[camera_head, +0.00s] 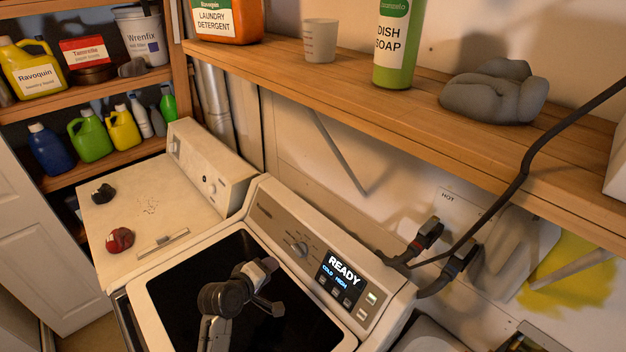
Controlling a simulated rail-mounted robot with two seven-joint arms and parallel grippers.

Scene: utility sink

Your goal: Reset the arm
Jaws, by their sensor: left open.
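My left gripper (268,287) is open and appears empty, with its fingers spread. It shows over the dark top (190,280) of the front washing machine, left of the control panel. My left arm rises into view from the bottom of the picture. The panel's display (342,272) is lit and reads READY. My right gripper is not in view.
A wooden shelf (420,110) runs above the machines, bearing a detergent jug (228,20), a cup (320,41), a green dish soap bottle (397,45) and grey cloth (494,93). Black hoses (520,180) hang at right. A second white machine (150,210) stands behind.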

